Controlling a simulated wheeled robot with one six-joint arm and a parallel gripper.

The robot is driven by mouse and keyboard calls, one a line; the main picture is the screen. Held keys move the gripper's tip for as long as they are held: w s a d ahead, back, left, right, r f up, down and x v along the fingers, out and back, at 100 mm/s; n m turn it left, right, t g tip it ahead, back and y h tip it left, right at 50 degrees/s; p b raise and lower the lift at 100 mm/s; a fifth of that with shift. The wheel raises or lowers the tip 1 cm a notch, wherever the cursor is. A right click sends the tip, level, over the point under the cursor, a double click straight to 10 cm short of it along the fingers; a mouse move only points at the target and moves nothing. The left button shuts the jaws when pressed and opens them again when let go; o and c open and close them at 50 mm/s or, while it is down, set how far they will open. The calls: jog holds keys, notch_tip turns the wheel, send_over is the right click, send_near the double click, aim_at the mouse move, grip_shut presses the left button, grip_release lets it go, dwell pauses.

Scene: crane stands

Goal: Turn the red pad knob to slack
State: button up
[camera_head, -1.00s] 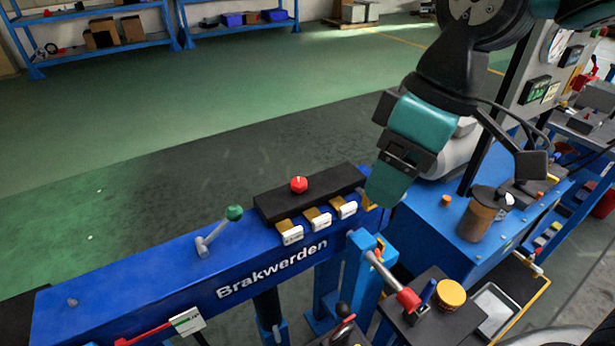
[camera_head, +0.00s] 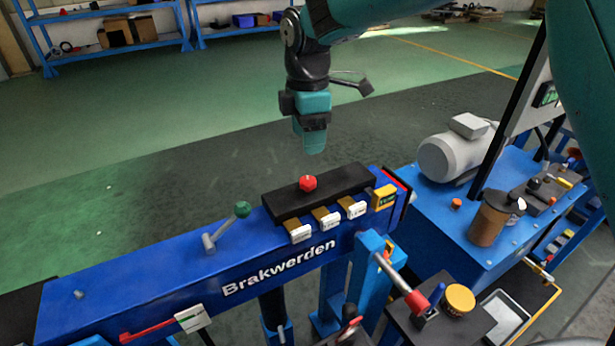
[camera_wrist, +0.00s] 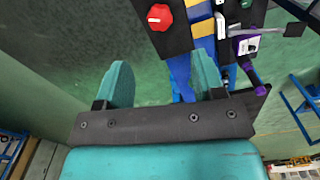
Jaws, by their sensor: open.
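The red pad knob (camera_head: 308,183) sits on top of the black pad block (camera_head: 283,207) on the blue beam marked "Brakwerden". A small pale mark shows on the knob. My gripper (camera_head: 314,150) hangs above and slightly behind the knob in the head view, pointing down and apart from it. In the wrist view the knob (camera_wrist: 159,17) is at the top, beyond the two teal fingers (camera_wrist: 163,80), which are apart with nothing between them. The fingertips' exact height over the knob is hard to tell.
A green-knobbed lever (camera_head: 241,209) stands on the beam left of the block. White-and-yellow tags (camera_head: 327,217) line its front. A grey motor (camera_head: 455,153) and brown cylinder (camera_head: 491,219) stand right. A red-ended handle (camera_head: 416,300) is in front. Open floor lies behind the beam.

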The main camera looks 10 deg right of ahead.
aim_at(308, 180)
notch_tip(308, 180, down, 11)
jog(key=shift+f+p, duration=0.1)
jog(key=shift+p, duration=0.6)
jog(key=c, duration=0.9)
jog(key=shift+c, duration=0.2)
